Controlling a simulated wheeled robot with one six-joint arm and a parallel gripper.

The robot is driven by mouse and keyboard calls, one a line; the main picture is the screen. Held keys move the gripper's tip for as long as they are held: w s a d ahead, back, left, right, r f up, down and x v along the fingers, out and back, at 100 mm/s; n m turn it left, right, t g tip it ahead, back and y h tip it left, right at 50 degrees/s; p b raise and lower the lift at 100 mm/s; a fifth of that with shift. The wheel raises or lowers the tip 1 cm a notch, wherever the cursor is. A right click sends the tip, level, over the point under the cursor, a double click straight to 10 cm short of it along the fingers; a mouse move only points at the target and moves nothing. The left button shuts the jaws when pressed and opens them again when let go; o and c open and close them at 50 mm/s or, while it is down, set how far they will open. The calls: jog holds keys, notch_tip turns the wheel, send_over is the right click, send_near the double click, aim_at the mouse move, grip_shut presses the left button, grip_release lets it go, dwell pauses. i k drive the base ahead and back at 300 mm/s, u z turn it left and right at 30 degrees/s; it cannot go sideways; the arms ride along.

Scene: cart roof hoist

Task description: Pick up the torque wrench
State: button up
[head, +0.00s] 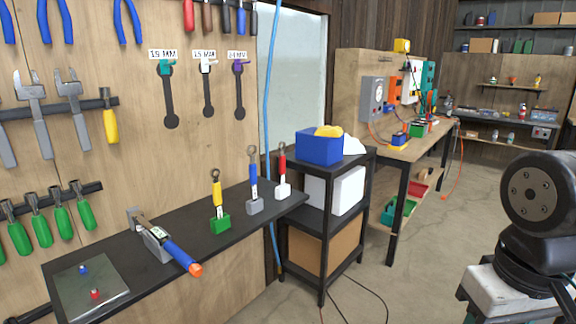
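A tool with a blue grip and orange end (181,255) lies on the black wall shelf (110,255). It rests at a grey block with a small display and looks like a torque wrench. Three slim ring-headed tools stand upright in blocks on the same shelf: one yellow-handled in a green block (220,224), one blue-handled in a grey block (255,206), one red-handled in a white block (283,190). These may also be torque wrenches; I cannot tell. My gripper is not in view; only a dark arm joint shows at the right edge.
A metal plate (90,285) with a blue and a red knob lies at the shelf's near end. A black rack (323,215) holding a blue bin (320,147) stands beyond the shelf. Open floor (420,270) lies to the right.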

aim_at(181, 257)
jog(key=k, duration=1.2)
jog(key=u, duration=0.75)
jog(key=i, duration=0.35)
jog(key=u, duration=0.6)
jog(key=i, duration=1.6)
jog(key=z, duration=0.7)
